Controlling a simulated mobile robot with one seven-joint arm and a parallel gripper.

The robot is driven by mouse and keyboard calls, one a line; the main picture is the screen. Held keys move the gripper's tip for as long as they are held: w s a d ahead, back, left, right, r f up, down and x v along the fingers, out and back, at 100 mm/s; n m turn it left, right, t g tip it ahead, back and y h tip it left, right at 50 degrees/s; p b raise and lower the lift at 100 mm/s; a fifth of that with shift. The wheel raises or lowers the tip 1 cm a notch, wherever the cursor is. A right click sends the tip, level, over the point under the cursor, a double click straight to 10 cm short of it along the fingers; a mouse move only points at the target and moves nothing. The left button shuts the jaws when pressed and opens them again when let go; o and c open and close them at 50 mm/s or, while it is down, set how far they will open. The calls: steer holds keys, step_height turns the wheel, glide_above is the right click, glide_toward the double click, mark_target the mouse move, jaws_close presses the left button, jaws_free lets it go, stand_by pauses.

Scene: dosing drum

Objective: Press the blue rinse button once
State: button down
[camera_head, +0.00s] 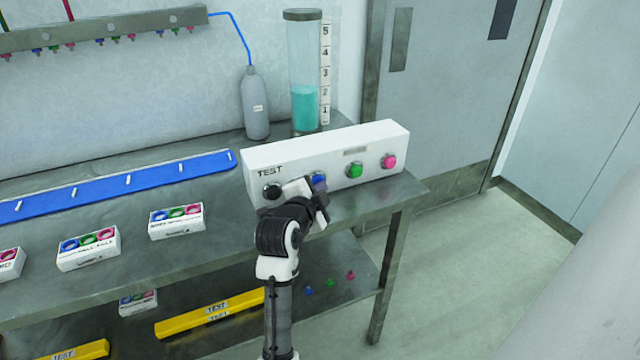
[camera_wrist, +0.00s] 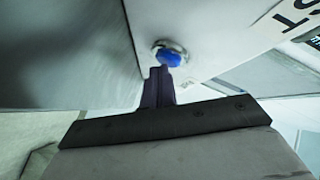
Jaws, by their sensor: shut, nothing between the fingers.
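The blue rinse button (camera_head: 319,179) sits on the front of a white control box (camera_head: 375,140) marked TEST, partly hidden behind my gripper in the head view. It shows as a blue disc in a pale ring in the wrist view (camera_wrist: 168,56). My gripper (camera_head: 320,192) is shut and empty, its fingers pointing at the box front. In the wrist view the shut fingertips (camera_wrist: 159,72) are right at the lower edge of the blue button; I cannot tell whether they touch it.
A black knob (camera_head: 271,191) is left of the blue button; a green button (camera_head: 354,170) and a pink button (camera_head: 388,161) are right. A cylinder of teal liquid (camera_head: 305,108) and a grey bottle (camera_head: 255,105) stand behind. Small button boxes (camera_head: 176,222) lie on the metal table (camera_head: 130,285).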

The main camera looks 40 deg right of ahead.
stand_by(0.3)
steer(key=shift+s+a, duration=0.25)
steer(key=shift+s, duration=0.65)
steer(key=shift+s+a, duration=0.2)
steer(key=shift+s, duration=0.6)
steer(key=shift+s+a, duration=0.15)
steer(key=shift+s, duration=0.7)
steer(key=shift+s+a, duration=0.2)
steer(key=shift+s, duration=0.6)
